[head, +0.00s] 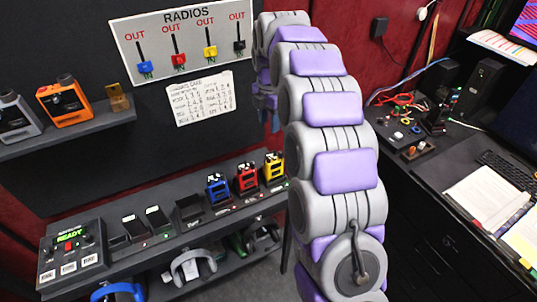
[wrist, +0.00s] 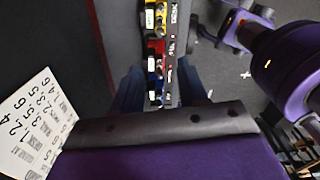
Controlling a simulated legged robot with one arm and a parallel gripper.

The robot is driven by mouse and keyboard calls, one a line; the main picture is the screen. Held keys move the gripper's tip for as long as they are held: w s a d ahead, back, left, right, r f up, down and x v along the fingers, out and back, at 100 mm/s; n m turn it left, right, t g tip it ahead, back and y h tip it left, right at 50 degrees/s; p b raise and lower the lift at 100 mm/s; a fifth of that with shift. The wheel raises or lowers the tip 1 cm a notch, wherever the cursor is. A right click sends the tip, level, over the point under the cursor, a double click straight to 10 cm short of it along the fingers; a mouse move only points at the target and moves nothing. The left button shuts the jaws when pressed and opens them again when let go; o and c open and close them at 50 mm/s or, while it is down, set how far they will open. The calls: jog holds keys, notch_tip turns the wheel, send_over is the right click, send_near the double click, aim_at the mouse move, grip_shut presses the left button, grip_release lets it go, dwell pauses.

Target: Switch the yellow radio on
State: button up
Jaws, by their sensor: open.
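The yellow radio (head: 274,168) stands upright in the charging row on the shelf, at the right end, beside the red radio (head: 246,178) and the blue radio (head: 217,188). In the wrist view the yellow radio (wrist: 155,18) is at the top, beyond the red one. My gripper (wrist: 160,88) is open and empty, with its dark fingers either side of the radio row in the picture, apart from the radios. In the head view my gripper (head: 265,103) is partly hidden by my arm, above the yellow radio. The yellow radio's controls are too small to make out.
A RADIOS board (head: 184,47) hangs above a numbered paper sheet (head: 202,98). A READY box (head: 72,252) sits at the shelf's left end. Headsets (head: 194,266) lie on the lower shelf. A desk (head: 470,180) with papers stands at right.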

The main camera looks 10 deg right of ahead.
aim_at(269, 157)
jog(key=f+b, duration=0.1)
jog(key=f, duration=0.6)
jog(key=f+b, duration=0.1)
jog(key=f, duration=0.7)
jog(key=shift+w, duration=0.2)
jog(key=shift+r, duration=0.1)
jog(key=shift+c, duration=0.3)
grip_shut()
